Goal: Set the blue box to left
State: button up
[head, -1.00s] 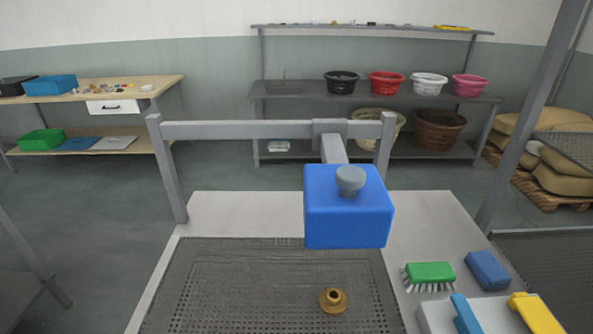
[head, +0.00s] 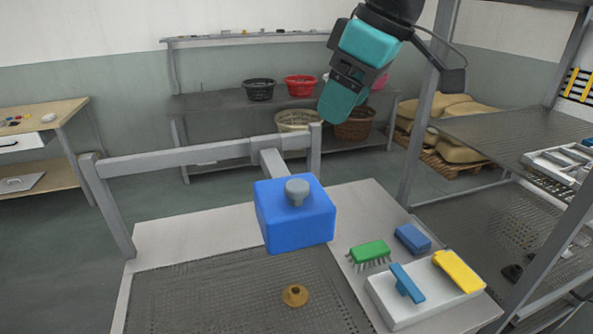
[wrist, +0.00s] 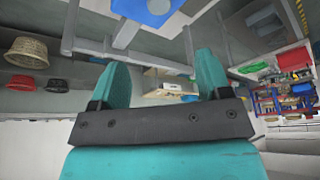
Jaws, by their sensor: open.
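The blue box (head: 292,220) has a grey knob (head: 297,192) on top. In the head view it hangs over the tank (head: 190,295) on a grey arm from a horizontal rail (head: 190,156), near the rail's right end. A piece of the blue box shows at the top edge of the wrist view (wrist: 152,8). My gripper (head: 338,108) is up at the upper right of the head view, above and apart from the box. In the wrist view its teal fingers (wrist: 162,76) are spread with nothing between them.
A brass fitting (head: 295,296) sits on the perforated tray below the box. A green brush (head: 369,252), a blue block (head: 413,238) and a white tray (head: 415,305) lie to the right. Metal shelving (head: 530,140) stands at the right.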

aim_at(297, 185)
jog(key=p+x, duration=0.1)
jog(key=x, duration=0.7)
jog(key=p+x, duration=0.2)
jog(key=x, duration=0.7)
jog(key=shift+w+a, duration=0.1)
jog(key=shift+a, duration=0.15)
jog(key=shift+c, duration=0.5)
